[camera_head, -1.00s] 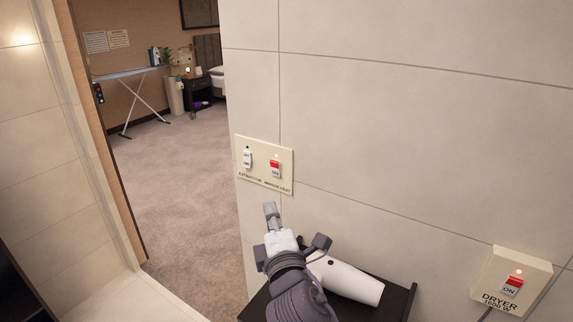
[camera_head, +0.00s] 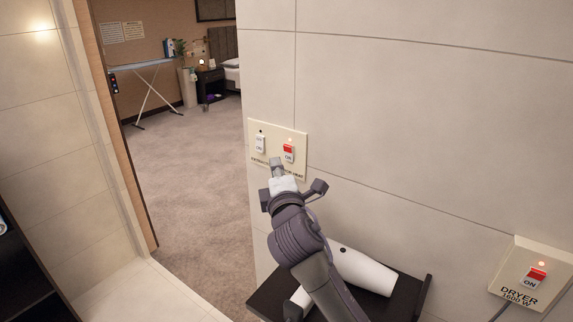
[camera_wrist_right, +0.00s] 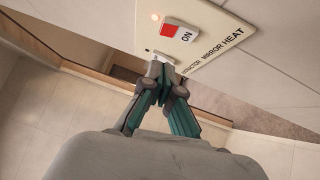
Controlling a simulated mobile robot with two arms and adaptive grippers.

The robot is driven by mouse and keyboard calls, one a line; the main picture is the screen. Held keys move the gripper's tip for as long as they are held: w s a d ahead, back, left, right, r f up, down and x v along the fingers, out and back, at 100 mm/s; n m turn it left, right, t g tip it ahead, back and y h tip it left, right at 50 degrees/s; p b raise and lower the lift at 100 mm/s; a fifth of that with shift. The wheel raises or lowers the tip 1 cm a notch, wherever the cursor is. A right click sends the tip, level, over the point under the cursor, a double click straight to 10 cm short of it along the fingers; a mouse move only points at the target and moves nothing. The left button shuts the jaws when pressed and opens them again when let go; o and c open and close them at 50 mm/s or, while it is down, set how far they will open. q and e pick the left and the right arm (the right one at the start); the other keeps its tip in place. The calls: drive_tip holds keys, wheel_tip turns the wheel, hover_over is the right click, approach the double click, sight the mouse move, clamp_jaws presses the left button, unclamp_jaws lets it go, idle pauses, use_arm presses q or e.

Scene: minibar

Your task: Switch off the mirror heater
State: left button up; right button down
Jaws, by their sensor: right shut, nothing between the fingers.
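The switch plate (camera_head: 298,166) is on the tiled wall, with two rocker switches. Its right switch, the mirror heat switch (camera_head: 288,154), has a red upper part, "ON" showing and a lit lamp above it. The left switch (camera_head: 260,144), the extractor, is white with a dark lamp. My right gripper (camera_head: 277,162) is shut and empty, its tip in front of the plate's lower edge, just below and left of the mirror heat switch. In the right wrist view the shut fingertips (camera_wrist_right: 158,70) are near the plate, and the red switch (camera_wrist_right: 178,32) shows above them. I cannot tell whether they touch the plate.
A dryer box (camera_head: 527,278) with a lit red switch is on the wall at lower right. A white hair dryer (camera_head: 362,270) lies on a dark shelf (camera_head: 408,300) below my right arm. A doorway at left opens onto a carpeted room.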

sight(285, 149)
drive_tip(key=w+d, duration=0.2)
drive_tip(key=w, duration=0.1)
drive_tip(key=shift+w+r, duration=0.1)
drive_tip(key=shift+r, duration=0.1)
drive_tip(key=shift+w+d, duration=0.2)
drive_tip(key=shift+d, duration=0.05)
use_arm(q)
drive_tip(key=shift+s+f, duration=0.25)
drive_tip(key=shift+f, duration=0.05)
drive_tip(key=shift+a+r, duration=0.1)
use_arm(e)
drive_tip(key=shift+r, duration=0.1)
drive_tip(key=shift+w+d+r+p, duration=0.15)
drive_tip(key=shift+r+p, duration=0.15)
drive_tip(key=shift+p, duration=0.6)
drive_tip(key=shift+f, duration=0.25)
use_arm(q)
drive_tip(key=shift+s+r, duration=0.1)
drive_tip(key=shift+r, duration=0.55)
